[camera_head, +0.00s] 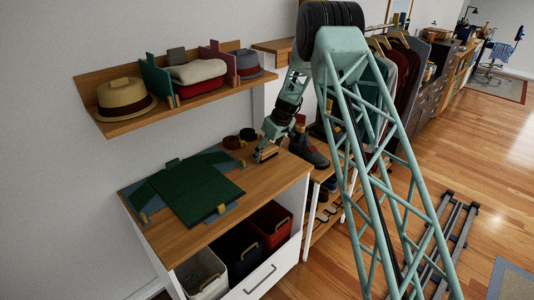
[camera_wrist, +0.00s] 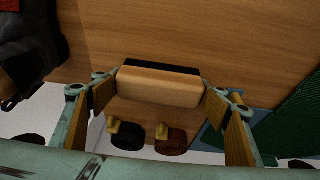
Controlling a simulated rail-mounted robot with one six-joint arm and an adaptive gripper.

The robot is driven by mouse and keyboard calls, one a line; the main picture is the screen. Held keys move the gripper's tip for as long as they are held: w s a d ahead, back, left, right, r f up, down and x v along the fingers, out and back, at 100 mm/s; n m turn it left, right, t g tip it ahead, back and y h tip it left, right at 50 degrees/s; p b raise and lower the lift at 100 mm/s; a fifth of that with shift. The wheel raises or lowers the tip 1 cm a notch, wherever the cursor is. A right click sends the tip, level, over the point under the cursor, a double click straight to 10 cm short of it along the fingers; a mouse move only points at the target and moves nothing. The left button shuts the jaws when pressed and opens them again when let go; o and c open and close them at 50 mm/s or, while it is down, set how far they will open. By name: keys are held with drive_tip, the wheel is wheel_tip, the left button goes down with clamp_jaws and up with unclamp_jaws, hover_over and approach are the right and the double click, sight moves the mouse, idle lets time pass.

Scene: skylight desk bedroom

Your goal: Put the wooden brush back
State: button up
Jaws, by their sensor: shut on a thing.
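The wooden brush (camera_wrist: 158,88) has a pale wooden block with a dark bristle side, and it spans the space between my fingers in the wrist view. My gripper (camera_wrist: 159,91) is shut on it, with one finger at each end of the block. In the head view my gripper (camera_head: 266,154) points down at the right back part of the wooden dresser top (camera_head: 262,187). The brush (camera_head: 269,155) shows small there, low over or on the top; I cannot tell whether it touches.
Two dark round rolls (camera_head: 231,142) lie behind my gripper. A green folding board (camera_head: 195,190) covers the left of the top. A dark shoe (camera_head: 308,150) stands at the right. A shelf with hats (camera_head: 124,97) hangs above. The front right of the top is clear.

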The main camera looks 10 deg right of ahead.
drive_tip(key=shift+f, duration=0.15)
idle(0.3)
drive_tip(key=o, duration=1.1)
drive_tip(key=shift+c, duration=0.2)
drive_tip(key=shift+r, duration=0.25)
drive_tip(key=shift+r, duration=0.2)
drive_tip(key=v, duration=1.1)
drive_tip(key=shift+s+r, duration=0.15)
drive_tip(key=shift+r, duration=0.05)
drive_tip(key=shift+d+r, duration=0.1)
